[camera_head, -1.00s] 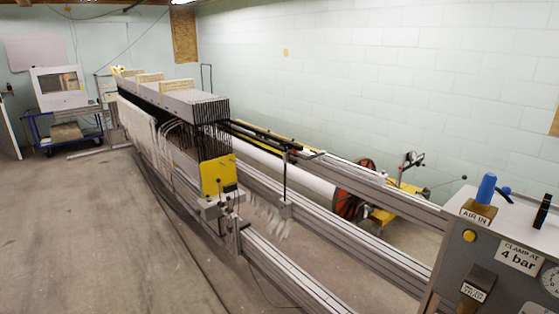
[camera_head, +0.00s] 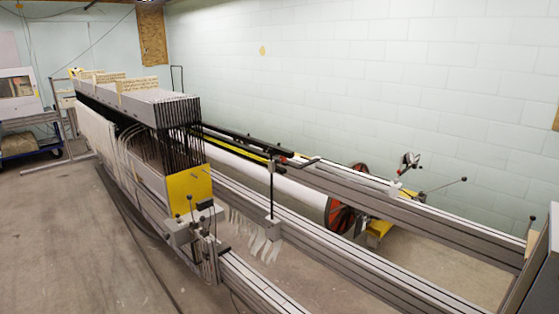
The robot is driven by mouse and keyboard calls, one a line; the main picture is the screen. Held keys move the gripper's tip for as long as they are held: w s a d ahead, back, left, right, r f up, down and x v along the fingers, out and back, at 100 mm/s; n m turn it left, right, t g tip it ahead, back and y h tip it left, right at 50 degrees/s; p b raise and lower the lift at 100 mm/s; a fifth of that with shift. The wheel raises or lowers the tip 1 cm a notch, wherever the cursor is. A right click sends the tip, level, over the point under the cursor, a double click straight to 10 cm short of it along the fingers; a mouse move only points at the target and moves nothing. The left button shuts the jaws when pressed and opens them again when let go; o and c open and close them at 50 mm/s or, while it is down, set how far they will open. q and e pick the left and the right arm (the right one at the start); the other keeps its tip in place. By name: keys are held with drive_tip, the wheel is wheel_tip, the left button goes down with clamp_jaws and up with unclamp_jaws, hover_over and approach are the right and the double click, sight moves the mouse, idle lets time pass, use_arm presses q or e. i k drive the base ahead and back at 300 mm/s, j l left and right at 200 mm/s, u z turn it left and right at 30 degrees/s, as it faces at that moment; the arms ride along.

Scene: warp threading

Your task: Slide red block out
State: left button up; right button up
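A small red piece (camera_head: 284,159) shows on the dark rail beside the black upright post (camera_head: 271,190). It is too small to tell whether it is the red block. A larger orange-red wheel (camera_head: 341,216) stands at the end of the white roller (camera_head: 285,186). The long threading machine (camera_head: 130,98) has dark vertical frames and a yellow end plate (camera_head: 189,188). Neither of my grippers is in view.
Grey metal rails (camera_head: 345,262) run from the machine toward the lower right. A grey panel (camera_head: 540,270) stands at the right edge. Open concrete floor (camera_head: 60,240) lies at the left. A pale block wall (camera_head: 380,80) closes the back.

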sight(282, 159)
drive_tip(key=i+j, duration=0.35)
drive_tip(key=i+j+z, duration=0.1)
drive_tip(key=i+j, duration=0.25)
drive_tip(key=j, duration=0.15)
drive_tip(key=i+j, duration=0.35)
drive_tip(key=i+j+z, duration=0.1)
drive_tip(key=i+j, duration=0.2)
drive_tip(key=j, duration=0.2)
drive_tip(key=i+j, duration=0.35)
drive_tip(key=j, duration=0.15)
drive_tip(key=i+j, duration=0.3)
drive_tip(key=j, duration=0.15)
drive_tip(key=z, duration=0.05)
